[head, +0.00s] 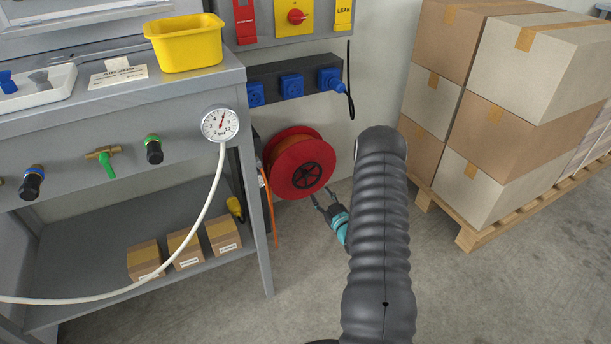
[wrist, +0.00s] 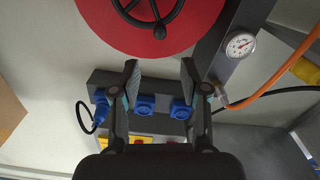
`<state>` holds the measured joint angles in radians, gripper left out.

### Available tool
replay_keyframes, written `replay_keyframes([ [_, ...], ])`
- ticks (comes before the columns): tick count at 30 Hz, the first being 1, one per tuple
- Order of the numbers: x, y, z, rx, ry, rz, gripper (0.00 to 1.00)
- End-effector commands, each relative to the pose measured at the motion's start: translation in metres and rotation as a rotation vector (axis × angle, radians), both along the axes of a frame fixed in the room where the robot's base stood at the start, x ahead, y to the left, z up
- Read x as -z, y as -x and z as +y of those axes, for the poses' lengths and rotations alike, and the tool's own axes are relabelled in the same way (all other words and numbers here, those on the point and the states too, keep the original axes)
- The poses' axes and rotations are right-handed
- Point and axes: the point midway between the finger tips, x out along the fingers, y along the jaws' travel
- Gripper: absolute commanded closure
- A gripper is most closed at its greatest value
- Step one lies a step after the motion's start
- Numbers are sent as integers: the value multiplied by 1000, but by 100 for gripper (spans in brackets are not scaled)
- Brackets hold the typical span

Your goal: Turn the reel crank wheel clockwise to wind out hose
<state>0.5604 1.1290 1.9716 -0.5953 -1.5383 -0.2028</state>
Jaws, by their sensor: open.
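The red hose reel (head: 286,183) hangs low against the wall beside the bench leg. Its black spoked crank wheel (head: 307,177) sits at the centre of the front face. In the wrist view the crank wheel (wrist: 150,22) shows at the top edge, partly cut off, on the red disc (wrist: 110,35). Orange hose (head: 265,188) hangs down at the reel's left, and also shows at the right of the wrist view (wrist: 285,68). My gripper (head: 321,198) is open and empty, just in front of and below the crank wheel, with no clear contact.
The grey bench (head: 190,100) stands at left, with a pressure gauge (head: 220,123) and white hose (head: 205,205) at its corner. Blue sockets (head: 291,86) are above the reel. Stacked cartons on a pallet (head: 468,238) stand at right. Floor between is clear.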

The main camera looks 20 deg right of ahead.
Motion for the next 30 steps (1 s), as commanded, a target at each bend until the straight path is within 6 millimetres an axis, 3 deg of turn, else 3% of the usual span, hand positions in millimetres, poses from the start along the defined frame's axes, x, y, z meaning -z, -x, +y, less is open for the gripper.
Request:
replay_keyframes([
  [18,-1,-106,5,-1,2,-1,55],
  [24,-1,-126,5,0,0,0,55],
  [30,-1,-131,5,0,0,1,55],
])
